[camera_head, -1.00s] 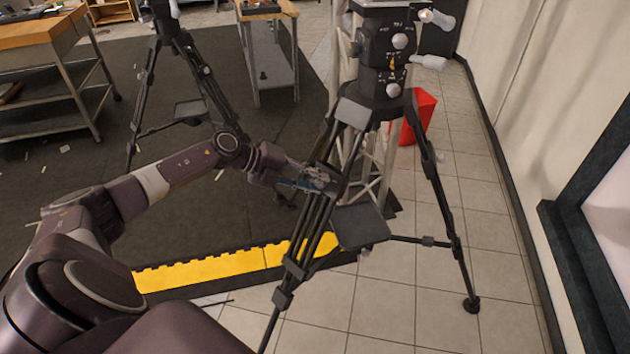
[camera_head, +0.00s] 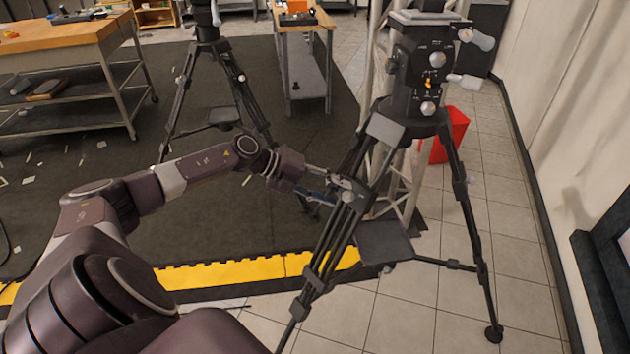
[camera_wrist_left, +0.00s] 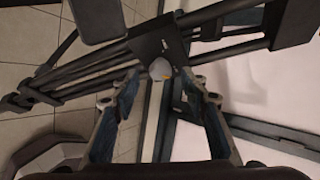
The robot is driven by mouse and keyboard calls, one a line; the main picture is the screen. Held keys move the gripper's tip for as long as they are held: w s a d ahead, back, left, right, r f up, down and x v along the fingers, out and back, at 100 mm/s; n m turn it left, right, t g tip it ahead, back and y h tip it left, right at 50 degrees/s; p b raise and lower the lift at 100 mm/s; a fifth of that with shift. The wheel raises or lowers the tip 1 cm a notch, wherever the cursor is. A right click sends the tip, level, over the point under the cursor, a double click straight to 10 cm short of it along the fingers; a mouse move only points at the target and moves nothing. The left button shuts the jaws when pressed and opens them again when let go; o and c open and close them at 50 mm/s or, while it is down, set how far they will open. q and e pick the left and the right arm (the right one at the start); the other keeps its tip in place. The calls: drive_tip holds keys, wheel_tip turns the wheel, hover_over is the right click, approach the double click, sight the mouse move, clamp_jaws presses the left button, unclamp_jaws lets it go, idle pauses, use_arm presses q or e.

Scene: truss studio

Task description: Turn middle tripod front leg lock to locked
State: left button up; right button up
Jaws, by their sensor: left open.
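A black tripod (camera_head: 421,75) stands close in front of me, its front leg (camera_head: 322,262) slanting down to the lower left. In the left wrist view the leg's collar (camera_wrist_left: 158,38) carries a small pale grey lock knob (camera_wrist_left: 160,69) with a yellow mark beside it. My left gripper (camera_head: 340,186) is at the upper part of this leg. Its two fingers are spread in the left wrist view (camera_wrist_left: 160,90), with the knob between and just beyond the tips; contact cannot be told. In the head view the fingers partly hide the knob. My right gripper is not in view.
A grey plate (camera_head: 384,243) sits between the tripod's legs. A truss (camera_head: 405,192) and a red bin (camera_head: 450,136) stand behind it. Another tripod (camera_head: 207,75) and a workbench (camera_head: 70,45) stand at back left. A yellow floor edge (camera_head: 225,272) runs below my arm.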

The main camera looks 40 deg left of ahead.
use_arm(q)
drive_tip(key=v, duration=0.9)
idle(0.4)
